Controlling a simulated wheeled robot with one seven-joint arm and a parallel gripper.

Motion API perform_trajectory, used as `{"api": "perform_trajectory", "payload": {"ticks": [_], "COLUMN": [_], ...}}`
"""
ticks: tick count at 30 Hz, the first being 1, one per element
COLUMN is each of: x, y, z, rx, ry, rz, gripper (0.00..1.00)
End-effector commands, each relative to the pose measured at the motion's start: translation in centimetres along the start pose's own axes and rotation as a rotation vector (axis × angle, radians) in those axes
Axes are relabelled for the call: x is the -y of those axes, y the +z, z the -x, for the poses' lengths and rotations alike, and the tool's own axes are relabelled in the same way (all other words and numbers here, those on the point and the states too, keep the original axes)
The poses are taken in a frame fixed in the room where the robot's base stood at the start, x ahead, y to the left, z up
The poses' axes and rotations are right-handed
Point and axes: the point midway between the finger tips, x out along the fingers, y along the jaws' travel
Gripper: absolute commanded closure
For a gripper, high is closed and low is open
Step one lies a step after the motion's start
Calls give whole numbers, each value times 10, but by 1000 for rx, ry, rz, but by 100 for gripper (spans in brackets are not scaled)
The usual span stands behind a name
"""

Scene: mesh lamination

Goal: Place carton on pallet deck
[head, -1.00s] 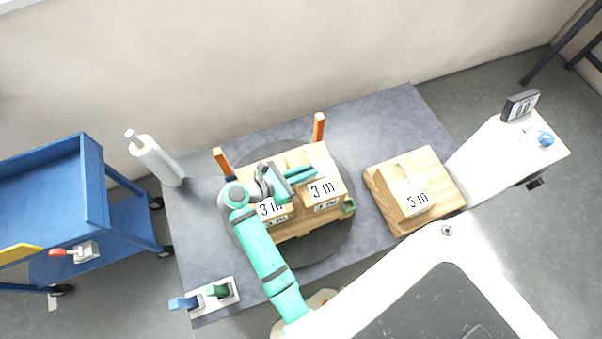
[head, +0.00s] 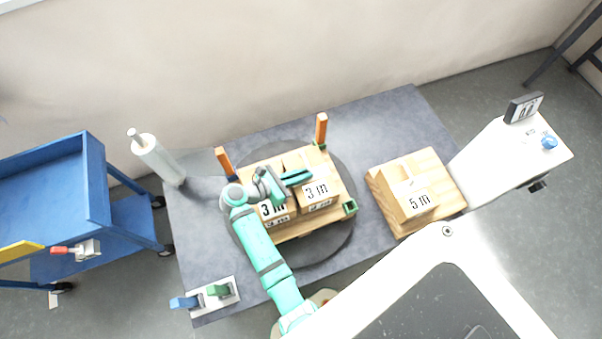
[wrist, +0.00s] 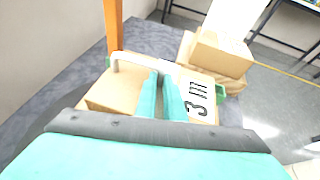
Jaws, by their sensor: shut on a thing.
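My gripper (head: 296,178) is above the right-hand "3 m" carton (head: 317,194), shut on that carton's pale handle. The wrist view shows the fingers (wrist: 168,98) together at the handle (wrist: 140,61), with the carton (wrist: 120,90) under them. A second "3 m" carton (head: 275,210) is close on its left, partly hidden by my arm. Both are over the wooden pallet deck (head: 338,213), which has orange posts (head: 321,129) at its far corners and green corner pieces. I cannot tell whether the held carton touches the deck.
The pallet sits on a dark round plate (head: 335,245) on the grey table. A "5 m" carton (head: 412,200) stands on another wooden board (head: 440,180) at right. A white roll (head: 157,160), a switch box (head: 218,293) and a blue cart (head: 95,185) are at left.

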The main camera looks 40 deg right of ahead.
Motion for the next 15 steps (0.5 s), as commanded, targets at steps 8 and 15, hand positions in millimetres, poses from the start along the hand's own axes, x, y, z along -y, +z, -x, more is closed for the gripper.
{"api": "perform_trajectory", "payload": {"ticks": [8,15], "x": [-2,-2], "y": [-2,0], "z": [3,7], "rx": [0,1], "ry": [6,9], "rz": [3,4], "gripper": [72,72]}}
